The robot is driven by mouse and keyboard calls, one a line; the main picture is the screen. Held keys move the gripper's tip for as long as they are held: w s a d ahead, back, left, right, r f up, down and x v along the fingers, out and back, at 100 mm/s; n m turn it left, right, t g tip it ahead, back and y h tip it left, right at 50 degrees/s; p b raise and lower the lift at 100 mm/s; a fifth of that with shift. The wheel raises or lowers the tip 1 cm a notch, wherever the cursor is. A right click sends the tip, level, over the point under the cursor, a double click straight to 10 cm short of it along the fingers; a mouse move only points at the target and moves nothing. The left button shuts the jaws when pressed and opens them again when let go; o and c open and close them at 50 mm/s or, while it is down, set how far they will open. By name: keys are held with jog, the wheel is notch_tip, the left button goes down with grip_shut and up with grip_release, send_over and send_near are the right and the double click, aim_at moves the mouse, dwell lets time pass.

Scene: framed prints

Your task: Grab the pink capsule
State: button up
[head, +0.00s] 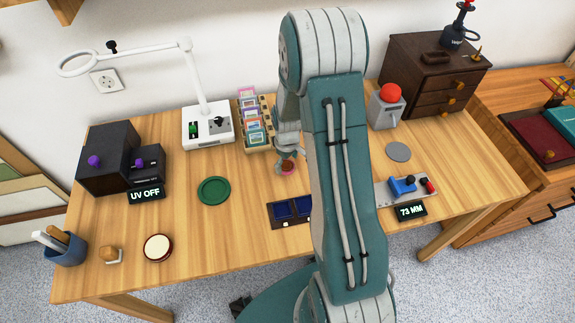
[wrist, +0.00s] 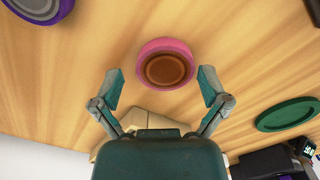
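The pink capsule (wrist: 165,47) is a round pink piece with a brown centre, lying on the wooden desk in the upper middle of the wrist view. In the head view the pink capsule (head: 287,169) shows small, just below my gripper and left of my arm. My gripper (wrist: 162,80) is open in the wrist view. Its two teal-tipped fingers are spread to the left and right of the capsule's near side, with nothing between them. In the head view my gripper (head: 287,153) is partly hidden by my arm.
A purple round piece (wrist: 68,6) lies at the upper left of the wrist view. A green disc (head: 214,190) lies left of the capsule in the head view. A card rack (head: 253,118) stands behind, and a dark blue tray (head: 283,210) lies in front. Desk between is bare.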

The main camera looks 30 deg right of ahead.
jog(key=shift+a, duration=0.15)
jog(key=c, duration=0.5)
jog(key=shift+a, duration=0.25)
jog(key=shift+c, duration=0.5)
jog(key=shift+d+r, duration=0.1)
